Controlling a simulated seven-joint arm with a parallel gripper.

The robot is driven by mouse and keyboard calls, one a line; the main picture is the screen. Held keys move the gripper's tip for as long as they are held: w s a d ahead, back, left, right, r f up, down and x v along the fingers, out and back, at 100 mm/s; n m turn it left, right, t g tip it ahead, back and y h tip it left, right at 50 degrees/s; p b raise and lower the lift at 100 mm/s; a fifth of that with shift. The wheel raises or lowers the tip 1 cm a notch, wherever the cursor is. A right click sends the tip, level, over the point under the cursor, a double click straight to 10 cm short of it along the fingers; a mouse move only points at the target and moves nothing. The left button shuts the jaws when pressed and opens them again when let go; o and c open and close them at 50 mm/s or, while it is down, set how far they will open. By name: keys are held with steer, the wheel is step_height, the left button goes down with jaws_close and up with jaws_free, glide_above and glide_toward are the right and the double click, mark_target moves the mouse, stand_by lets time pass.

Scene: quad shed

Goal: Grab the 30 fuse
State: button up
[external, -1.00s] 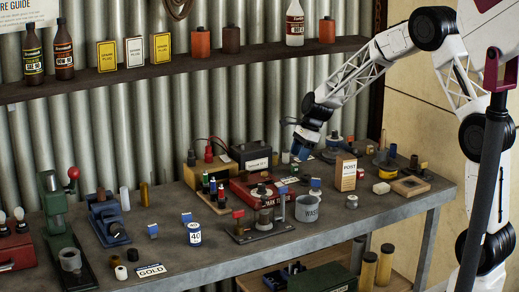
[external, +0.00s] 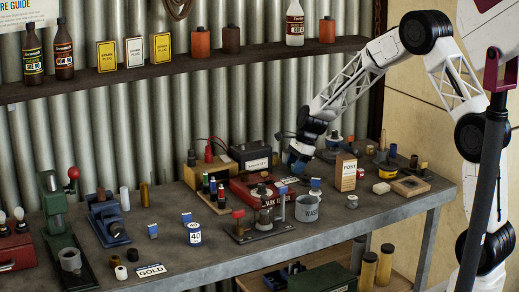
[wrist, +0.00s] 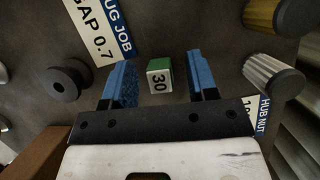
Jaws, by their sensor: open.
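The 30 fuse (wrist: 159,78) is a small green block with a white face marked 30, seen in the wrist view on the dark bench top. My gripper (wrist: 158,66) has two blue fingers spread wide, one on each side of the fuse as seen from the wrist, with gaps on both sides. Nothing is held. In the external view my gripper (external: 298,160) is low over the back of the bench, and I cannot make out the fuse there.
A label reading "UG JOB, GAP 0.7" (wrist: 101,28), a dark spool-like part (wrist: 70,80), a ribbed metal cylinder (wrist: 272,76) and a HUB NUT label (wrist: 260,112) lie around the fuse. The POST box (external: 345,172) and the red case (external: 262,188) stand near my gripper.

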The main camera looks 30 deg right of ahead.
jaws_close()
stand_by(0.3)
steer(key=shift+r, duration=5)
